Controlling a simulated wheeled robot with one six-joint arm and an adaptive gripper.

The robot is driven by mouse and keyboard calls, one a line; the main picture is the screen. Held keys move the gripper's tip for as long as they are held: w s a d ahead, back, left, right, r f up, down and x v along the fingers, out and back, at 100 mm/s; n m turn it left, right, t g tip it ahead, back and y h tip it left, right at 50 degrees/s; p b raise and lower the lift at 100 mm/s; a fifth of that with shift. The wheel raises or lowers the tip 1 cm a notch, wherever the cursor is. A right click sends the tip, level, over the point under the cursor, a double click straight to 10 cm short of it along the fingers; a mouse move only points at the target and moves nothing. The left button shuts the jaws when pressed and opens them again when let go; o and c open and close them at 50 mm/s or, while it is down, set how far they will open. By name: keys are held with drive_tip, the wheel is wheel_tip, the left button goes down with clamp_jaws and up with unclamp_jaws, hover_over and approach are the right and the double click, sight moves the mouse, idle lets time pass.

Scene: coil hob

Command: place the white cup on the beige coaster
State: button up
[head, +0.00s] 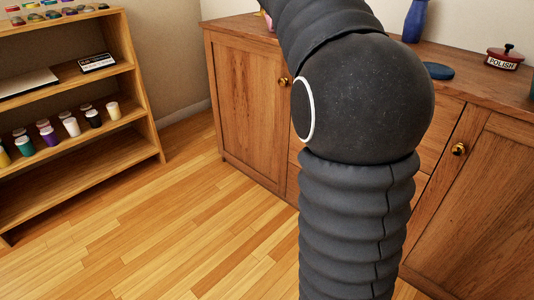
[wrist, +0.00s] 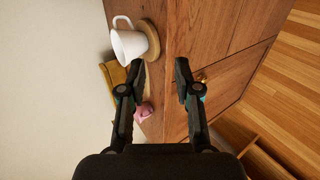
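The white cup (wrist: 130,44) shows at the upper left of the wrist view, which is turned on its side. Its handle points to the top left. The beige coaster (wrist: 151,38) is a round disc at the cup's base end, and the cup appears to stand on it; their contact is partly hidden. My gripper (wrist: 161,66) is open with nothing between its fingers. Its left fingertip is close below the cup and coaster in the picture; I cannot tell whether it touches. In the head view my arm hides the cup, coaster and gripper.
The wooden cabinet (head: 245,105) carries a blue vase (head: 414,20), a blue disc (head: 437,70) and a red polish tin (head: 504,57). A yellow object (wrist: 114,76) and a pink object (wrist: 145,111) lie near my left finger. A shelf (head: 85,155) stands left; the floor between is clear.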

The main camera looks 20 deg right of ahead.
drive_tip(key=s+a+f+m+y, duration=0.2)
drive_tip(key=s+a+f+y, duration=0.3)
drive_tip(key=s+a+f, duration=0.8)
drive_tip(key=s+a+f+m+t+y, duration=0.1)
drive_tip(key=s+a+f+m+y, duration=0.2)
drive_tip(key=s+a+f, duration=0.9)
drive_tip(key=s+a+y, duration=0.1)
drive_tip(key=s+y, duration=0.1)
drive_tip(key=s, duration=0.3)
drive_tip(key=shift+s+f, duration=0.2)
drive_tip(key=shift+f, duration=0.2)
